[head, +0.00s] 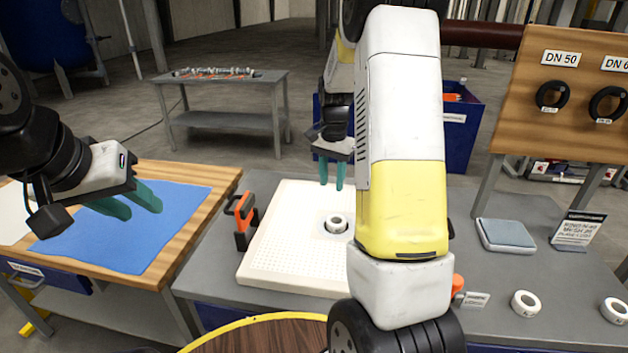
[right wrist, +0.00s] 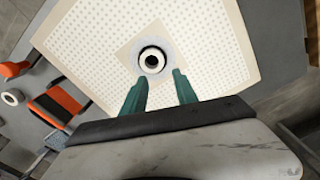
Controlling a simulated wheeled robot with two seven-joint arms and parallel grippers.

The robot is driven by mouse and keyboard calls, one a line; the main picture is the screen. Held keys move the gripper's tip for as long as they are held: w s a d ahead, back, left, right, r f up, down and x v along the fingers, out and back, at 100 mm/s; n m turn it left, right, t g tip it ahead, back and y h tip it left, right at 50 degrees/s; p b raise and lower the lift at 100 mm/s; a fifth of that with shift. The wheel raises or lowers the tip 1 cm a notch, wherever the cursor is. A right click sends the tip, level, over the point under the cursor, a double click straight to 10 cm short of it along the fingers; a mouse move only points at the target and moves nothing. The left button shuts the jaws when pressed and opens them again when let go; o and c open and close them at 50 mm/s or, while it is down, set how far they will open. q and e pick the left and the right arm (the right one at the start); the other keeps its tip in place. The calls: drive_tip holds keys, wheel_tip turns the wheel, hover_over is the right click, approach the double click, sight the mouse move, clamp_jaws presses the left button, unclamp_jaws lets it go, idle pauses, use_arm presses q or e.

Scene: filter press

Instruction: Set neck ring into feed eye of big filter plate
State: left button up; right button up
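The big filter plate (head: 290,245) is a pale, dimpled slab lying on the grey bench; it also fills much of the right wrist view (right wrist: 90,50). A white neck ring (head: 336,220) is at its feed eye, and in the right wrist view the ring (right wrist: 152,70) shows inside the eye's dark round opening. How deep it sits I cannot tell. My right gripper (head: 331,185) is above the plate, fingers down, open and empty, apart from the ring. My left gripper (head: 135,203) is open and empty over the blue mat.
The blue mat (head: 150,225) lies on a wooden table at left. An orange and black clamp (head: 242,220) stands by the plate's left edge. White rings (head: 525,304) (head: 615,310) and a grey scale-like pad (head: 507,236) are on the bench at right. My right arm hides the plate's right part.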

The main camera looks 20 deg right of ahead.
drive_tip(key=s+a+r+n+t+y, duration=0.25)
drive_tip(key=s+a+r+n, duration=0.35)
drive_tip(key=s+r, duration=0.7)
drive_tip(key=s+a+r+n+t, duration=0.3)
drive_tip(key=s+a+r+n, duration=0.1)
drive_tip(key=s, duration=0.7)
drive_tip(key=shift+s+a+r+t, duration=0.2)
drive_tip(key=shift+a+t, duration=0.15)
drive_tip(key=shift+a, duration=0.35)
drive_tip(key=shift+d, duration=0.1)
